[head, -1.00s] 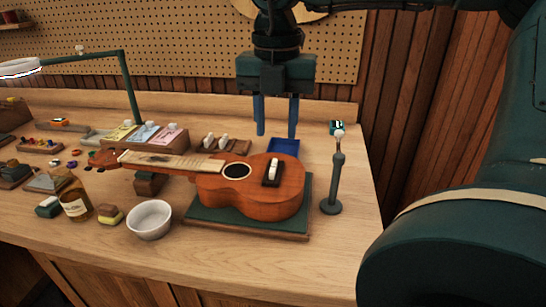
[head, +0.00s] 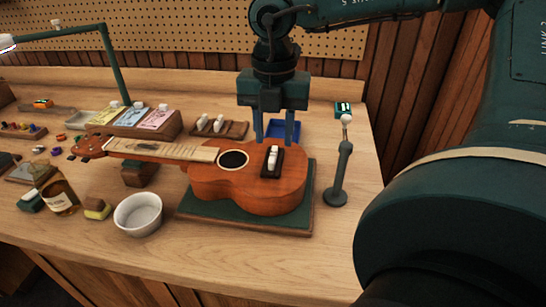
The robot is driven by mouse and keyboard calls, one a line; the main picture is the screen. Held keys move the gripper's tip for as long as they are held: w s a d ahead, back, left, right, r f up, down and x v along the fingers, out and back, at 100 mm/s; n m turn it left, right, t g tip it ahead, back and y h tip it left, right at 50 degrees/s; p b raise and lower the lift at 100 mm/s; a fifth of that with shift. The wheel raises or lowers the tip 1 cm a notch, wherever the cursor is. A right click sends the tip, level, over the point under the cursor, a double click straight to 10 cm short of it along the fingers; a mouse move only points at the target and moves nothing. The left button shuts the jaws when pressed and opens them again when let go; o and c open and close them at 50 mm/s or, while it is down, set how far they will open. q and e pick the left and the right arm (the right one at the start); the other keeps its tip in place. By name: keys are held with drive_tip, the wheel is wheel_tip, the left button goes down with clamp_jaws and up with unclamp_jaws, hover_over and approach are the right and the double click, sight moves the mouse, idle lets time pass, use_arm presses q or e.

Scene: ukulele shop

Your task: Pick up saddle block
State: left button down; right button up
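The ukulele (head: 215,190) lies on a dark green mat (head: 240,222) on the workbench. A white block, which looks like the saddle block (head: 272,158), stands on the dark bridge (head: 262,170) of the ukulele. More small white blocks (head: 211,123) stand on a wooden holder behind the ukulele. My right gripper (head: 274,138) points down with its two fingers apart and nothing visible between them. It is over the back edge of the ukulele body, by the blue tray; its exact height above the bridge is hard to tell. My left gripper is not in view.
A blue tray (head: 285,130) lies behind the ukulele. A stand with a white ball top (head: 342,172) is right of the mat. A white bowl (head: 138,214), a bottle (head: 58,194) and a sponge (head: 97,208) are at front left. The front right of the bench is clear.

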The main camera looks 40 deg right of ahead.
sight(272, 157)
drive_tip(key=shift+w+f+p, duration=0.15)
drive_tip(key=shift+f+p, duration=0.1)
drive_tip(key=shift+f, duration=1.05)
drive_tip(key=shift+w+f+p, duration=0.15)
drive_tip(key=shift+f+p, duration=0.05)
drive_tip(key=shift+f, duration=1.1)
clamp_jaws()
